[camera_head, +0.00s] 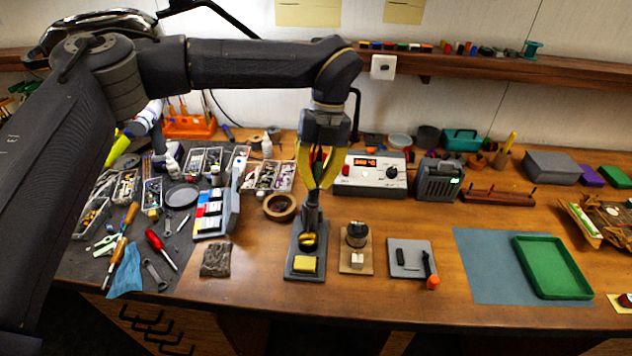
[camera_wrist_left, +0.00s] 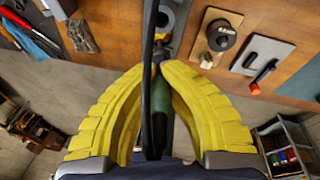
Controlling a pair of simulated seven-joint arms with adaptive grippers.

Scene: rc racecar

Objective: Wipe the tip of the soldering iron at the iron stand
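The iron stand (camera_head: 294,273) is a dark base on the bench with a yellow sponge (camera_head: 305,264) at its front and a brass-coloured part (camera_head: 307,239) behind it. My left gripper (camera_head: 318,186) is directly above the stand, pointing down. Its yellow fingers close around the slim dark handle of the soldering iron, which shows dark green between them in the left wrist view (camera_wrist_left: 162,98). The fingertips touch it from both sides. A black cable runs up past the handle. The iron's tip is hidden at the stand, so I cannot tell what it touches. My right gripper is not in view.
A wooden block with a dark jar (camera_head: 357,234) and a grey pad (camera_head: 404,270) lie to the right. The soldering station (camera_head: 372,175) is behind. A blue mat holds a green tray (camera_head: 552,267).

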